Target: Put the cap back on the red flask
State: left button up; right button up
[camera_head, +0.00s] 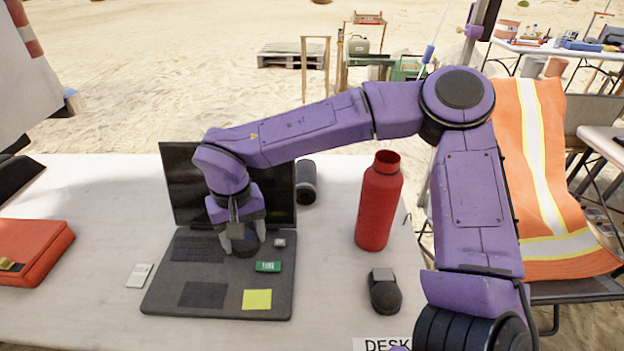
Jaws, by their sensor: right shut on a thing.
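The red flask (379,205) stands upright on the white table, right of the laptop, its mouth open with no cap on it. My right gripper (242,238) reaches over from the right and points down at the laptop keyboard. It is shut on a dark round piece, which looks like the cap (245,246). The fingers partly hide it, and I cannot tell whether it touches the keyboard. The gripper is left of the flask and apart from it. My left gripper is not in view.
The open laptop (222,307) carries a green card (268,266) and a yellow note (257,299). A black cylinder (306,184) stands behind its right side. A dark mouse-like object (384,292) lies in front of the flask. A red case (32,250) is at left. Bare table separates laptop and flask.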

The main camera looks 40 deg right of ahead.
aim_at(384, 181)
jog(key=u, duration=1.2)
jog(key=k, duration=1.1)
jog(key=z, duration=2.05)
